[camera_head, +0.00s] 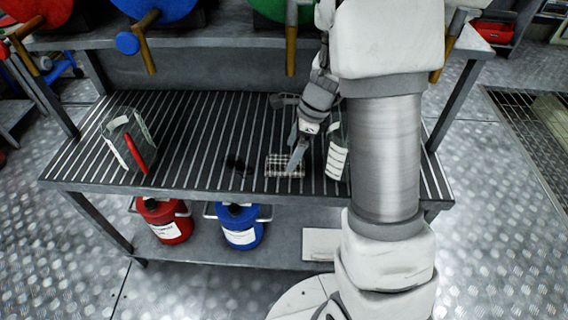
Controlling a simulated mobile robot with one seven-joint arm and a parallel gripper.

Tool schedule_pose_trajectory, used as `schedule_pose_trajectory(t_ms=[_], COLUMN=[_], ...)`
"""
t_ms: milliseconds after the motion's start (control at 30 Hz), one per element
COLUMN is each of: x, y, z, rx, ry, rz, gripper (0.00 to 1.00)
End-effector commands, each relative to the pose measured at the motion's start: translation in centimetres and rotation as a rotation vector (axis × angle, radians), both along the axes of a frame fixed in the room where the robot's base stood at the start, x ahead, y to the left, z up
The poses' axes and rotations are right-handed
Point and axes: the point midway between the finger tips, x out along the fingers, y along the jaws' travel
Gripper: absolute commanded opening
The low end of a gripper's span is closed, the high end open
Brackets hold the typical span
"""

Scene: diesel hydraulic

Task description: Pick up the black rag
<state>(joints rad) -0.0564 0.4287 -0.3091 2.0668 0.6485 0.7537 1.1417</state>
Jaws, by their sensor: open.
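A small dark, crumpled item (238,164) lies flat on the slatted bench (190,120), near its middle. It may be the black rag, but it is too small to be sure. Just to its right lies a black-and-white checkered cloth (283,166). My gripper (295,157) is open and points down at the checkered cloth's right part, partly covering it in this view. I cannot tell whether the fingers touch the cloth. The dark item is to the left of my gripper, apart from it.
A clear container with a red spout (138,155) stands at the bench's left. A labelled container (337,160) stands close right of my gripper, partly hidden by my arm. Red (164,222) and blue (240,228) cans sit on the lower shelf. Drums with taps line the upper shelf.

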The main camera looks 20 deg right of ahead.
Motion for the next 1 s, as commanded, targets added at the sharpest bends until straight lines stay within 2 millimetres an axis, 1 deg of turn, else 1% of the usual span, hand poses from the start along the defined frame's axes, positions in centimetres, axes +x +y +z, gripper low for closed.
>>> schedule_pose_trajectory(t_ms=[200, 300, 400, 567, 667, 800, 967, 1000], x=[0.5, 0.6, 0.7, 0.7, 0.7, 0.7, 0.7, 0.7], y=[0.7, 1.1, 1.3, 1.3, 1.2, 1.2, 1.2, 1.2], z=[-3.2, -4.4, -4.7, -4.6, -4.6, -4.6, -4.5, -4.5], rx=[0.001, 0.0, 0.001, 0.0, 0.0, 0.0, 0.0, 0.0], ry=[0.002, 0.001, 0.0, -0.001, -0.001, -0.001, -0.001, -0.001], rz=[0.004, 0.004, 0.003, 0.003, 0.004, 0.004, 0.004, 0.004], gripper=[1.0, 1.0, 1.0, 1.0, 0.84, 0.59, 0.3, 0.23])
